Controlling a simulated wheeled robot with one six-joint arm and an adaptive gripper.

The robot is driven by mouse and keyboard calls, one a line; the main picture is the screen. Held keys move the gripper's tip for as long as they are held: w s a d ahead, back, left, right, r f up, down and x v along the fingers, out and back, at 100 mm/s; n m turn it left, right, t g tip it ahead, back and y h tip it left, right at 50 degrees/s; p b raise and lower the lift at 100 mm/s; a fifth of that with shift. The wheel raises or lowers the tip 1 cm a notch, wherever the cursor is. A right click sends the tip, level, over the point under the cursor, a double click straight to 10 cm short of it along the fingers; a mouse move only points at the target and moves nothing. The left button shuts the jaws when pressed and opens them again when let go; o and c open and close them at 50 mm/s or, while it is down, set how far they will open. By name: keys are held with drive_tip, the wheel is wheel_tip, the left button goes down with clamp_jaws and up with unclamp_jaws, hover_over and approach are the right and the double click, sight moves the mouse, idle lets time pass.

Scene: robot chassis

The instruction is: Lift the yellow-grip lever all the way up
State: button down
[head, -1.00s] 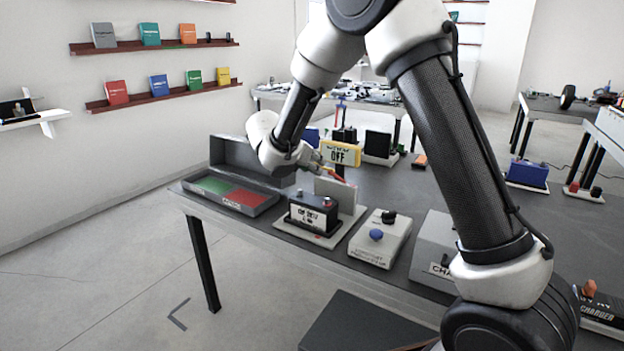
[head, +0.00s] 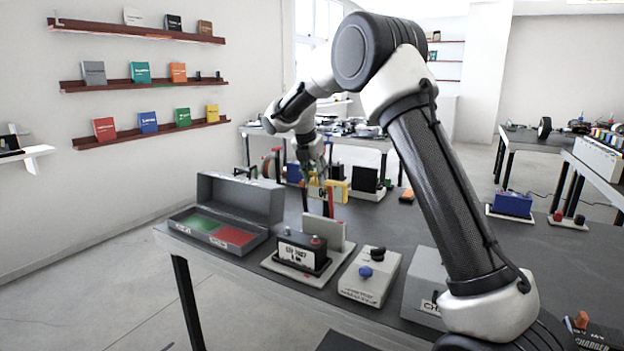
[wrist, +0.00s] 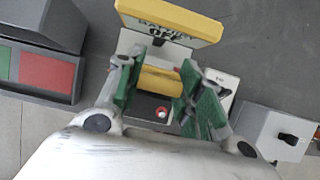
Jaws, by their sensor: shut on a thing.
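The lever's yellow grip (wrist: 160,82) is a short cylinder between the green pads of my gripper (wrist: 160,90) in the wrist view. The gripper is shut on it, a pad on each side. In the head view my gripper (head: 315,172) points down over the yellow sign (head: 338,193), above and behind the black battery. The fingers cover part of the sign, and the lever arm is hard to make out there. The sign also shows at the top of the wrist view (wrist: 175,18), with partly readable OFF lettering.
A black battery (head: 300,256) on a pale base stands in front. Left is a grey open case (head: 236,196) with green and red pads. Right are a pale box with a blue knob (head: 366,272) and a grey charger box (head: 425,275).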

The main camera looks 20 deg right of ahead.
drive_tip(key=shift+w+d+r, duration=0.1)
drive_tip(key=shift+w+d, duration=0.1)
drive_tip(key=shift+w, duration=0.05)
idle(0.3)
drive_tip(key=c, duration=0.9)
unclamp_jaws()
drive_tip(key=v, duration=1.2)
drive_tip(key=shift+d, duration=0.1)
